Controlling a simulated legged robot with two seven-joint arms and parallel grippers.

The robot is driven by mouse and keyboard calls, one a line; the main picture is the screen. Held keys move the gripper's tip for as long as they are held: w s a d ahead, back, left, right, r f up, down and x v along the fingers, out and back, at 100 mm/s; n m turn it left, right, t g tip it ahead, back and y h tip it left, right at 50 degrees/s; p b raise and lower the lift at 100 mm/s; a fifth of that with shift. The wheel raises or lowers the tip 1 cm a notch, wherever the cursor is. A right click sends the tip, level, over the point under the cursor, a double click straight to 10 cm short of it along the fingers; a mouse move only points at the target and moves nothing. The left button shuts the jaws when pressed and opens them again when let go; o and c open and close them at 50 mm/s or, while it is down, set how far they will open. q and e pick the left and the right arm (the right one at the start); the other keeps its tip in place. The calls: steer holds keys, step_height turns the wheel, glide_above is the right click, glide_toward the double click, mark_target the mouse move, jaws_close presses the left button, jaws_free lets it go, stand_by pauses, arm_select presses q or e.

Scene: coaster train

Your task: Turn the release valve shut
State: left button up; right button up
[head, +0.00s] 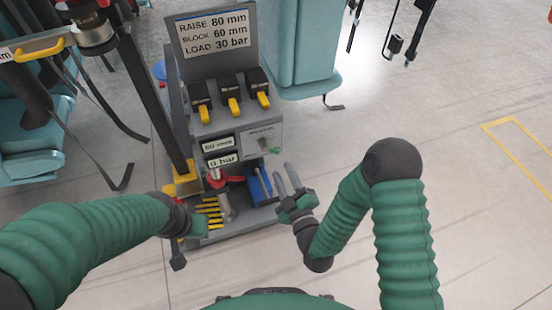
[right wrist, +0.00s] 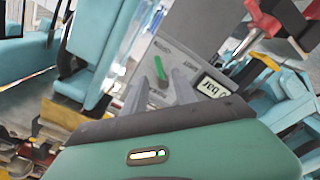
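The release valve has a small green handle (head: 274,151) on a light grey plate (head: 258,137) at the right of the cart's front panel. In the right wrist view the green handle (right wrist: 160,68) shows just beyond my fingertips. My right gripper (head: 282,178) is open and empty, its two fingers pointing up toward the plate from below right. A gap seems to remain between the fingertips and the handle; contact cannot be told. My left gripper (head: 192,226) is low at the cart's left front; its fingers are not clear.
The cart carries a sign (head: 214,32), yellow-tipped levers (head: 233,105) and a display reading 0 bar (head: 222,160). A red part (head: 217,180) and a blue block (head: 259,186) sit below. Teal seats (head: 300,45) stand behind.

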mark_target(275, 153)
steer(key=b+x, duration=0.1)
steer(key=x, duration=0.4)
steer(key=shift+w+f, duration=0.15)
steer(key=shift+w, duration=0.2)
steer(key=shift+w+a, duration=0.2)
steer(key=shift+w, duration=0.4)
steer(key=shift+c, duration=0.3)
jaws_close()
